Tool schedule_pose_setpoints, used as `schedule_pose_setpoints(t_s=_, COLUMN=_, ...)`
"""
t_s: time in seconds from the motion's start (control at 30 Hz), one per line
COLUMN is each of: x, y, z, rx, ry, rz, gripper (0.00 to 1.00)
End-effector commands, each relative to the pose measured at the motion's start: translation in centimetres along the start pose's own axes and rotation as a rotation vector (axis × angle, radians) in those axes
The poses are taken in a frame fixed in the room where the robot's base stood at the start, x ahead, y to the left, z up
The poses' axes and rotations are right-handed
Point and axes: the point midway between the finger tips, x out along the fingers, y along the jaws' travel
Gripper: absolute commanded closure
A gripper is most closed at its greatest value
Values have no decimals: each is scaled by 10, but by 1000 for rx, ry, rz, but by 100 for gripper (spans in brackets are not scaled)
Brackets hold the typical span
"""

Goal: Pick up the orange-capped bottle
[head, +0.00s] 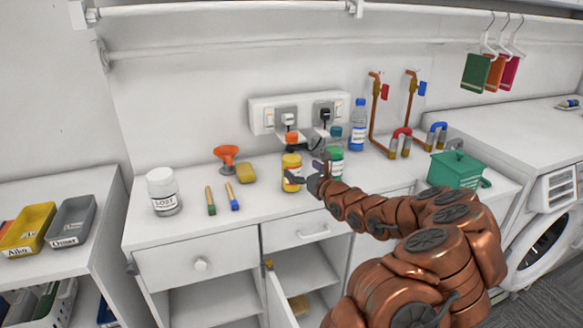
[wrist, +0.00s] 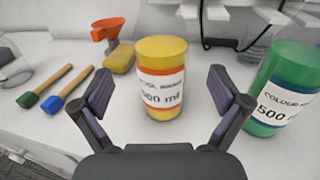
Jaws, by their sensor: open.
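A yellow bottle (head: 291,170) stands upright on the white counter; in the wrist view (wrist: 161,55) it has a yellow-orange lid and a white label with orange bands. My gripper (head: 309,172) is open at the bottle's front. In the wrist view its fingers (wrist: 163,100) are spread left and right of the bottle, with a gap on each side. The bottle's lower part sits just ahead of the palm. A green bottle (head: 334,160) stands close on the right, apart from the right finger; it also shows in the wrist view (wrist: 283,92).
An orange funnel (head: 227,155), a yellow sponge (head: 246,173) and two brushes (head: 211,201) lie left of the bottle. A white jar (head: 163,191) stands further left. Behind are power sockets (head: 290,114) and a blue bottle (head: 358,127). The counter's front strip is clear.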

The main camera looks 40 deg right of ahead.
Motion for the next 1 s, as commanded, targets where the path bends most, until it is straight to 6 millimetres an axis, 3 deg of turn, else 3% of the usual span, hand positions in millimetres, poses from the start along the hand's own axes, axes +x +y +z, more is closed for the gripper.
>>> schedule_pose_setpoints(t_s=0.7, x=55, y=-2, z=-3, rx=-6, ry=-1, rz=2, gripper=1)
schedule_pose_setpoints(t_s=1.0, x=61, y=-2, z=-4, rx=-3, ry=-3, rz=1, gripper=1)
